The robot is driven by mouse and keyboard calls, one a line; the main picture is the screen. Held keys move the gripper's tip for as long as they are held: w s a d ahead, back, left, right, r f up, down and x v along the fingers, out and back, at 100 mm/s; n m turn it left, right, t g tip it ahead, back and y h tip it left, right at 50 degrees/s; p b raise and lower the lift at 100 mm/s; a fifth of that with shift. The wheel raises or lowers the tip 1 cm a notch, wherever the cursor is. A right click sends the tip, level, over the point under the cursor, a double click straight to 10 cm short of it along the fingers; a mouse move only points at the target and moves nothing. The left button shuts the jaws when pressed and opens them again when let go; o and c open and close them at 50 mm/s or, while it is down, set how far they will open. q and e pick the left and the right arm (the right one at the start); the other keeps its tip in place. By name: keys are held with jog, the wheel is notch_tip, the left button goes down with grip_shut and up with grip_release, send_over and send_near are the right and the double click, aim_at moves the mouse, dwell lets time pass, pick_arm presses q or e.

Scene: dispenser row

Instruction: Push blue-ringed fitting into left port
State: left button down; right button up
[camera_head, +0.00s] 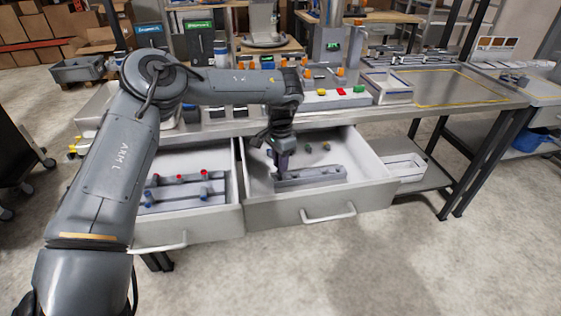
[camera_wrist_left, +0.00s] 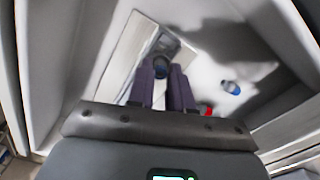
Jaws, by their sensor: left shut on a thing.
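My left gripper (camera_head: 282,166) reaches down into the open right-hand drawer, over a grey block (camera_head: 318,175) lying along its floor. In the left wrist view the two dark fingers (camera_wrist_left: 161,78) are shut on a small dark blue piece, seemingly the blue-ringed fitting (camera_wrist_left: 160,67). The fitting's tip is over or at the grey block (camera_wrist_left: 148,45); I cannot tell whether it is in a port. The ports are mostly hidden by the fingers and too small to make out. My right gripper is not in view.
A loose blue piece (camera_wrist_left: 231,87) and a red piece (camera_wrist_left: 207,110) lie on the drawer floor beside the fingers. The open left-hand drawer (camera_head: 190,218) holds racks with red and blue tops. Drawer walls (camera_head: 375,160) stand close around. The bench top is crowded above.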

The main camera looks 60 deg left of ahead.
pick_arm(q)
jog(key=shift+f, duration=0.2)
jog(key=shift+f+b, duration=1)
jog(key=shift+f, duration=0.15)
jog(key=c, duration=0.9)
grip_release()
jog(key=shift+c, duration=0.2)
jog(key=shift+r, duration=0.2)
notch_tip(320, 180, up, 10)
jog(key=p, duration=0.4)
jog(key=shift+r, duration=0.2)
jog(key=shift+a+r, duration=0.1)
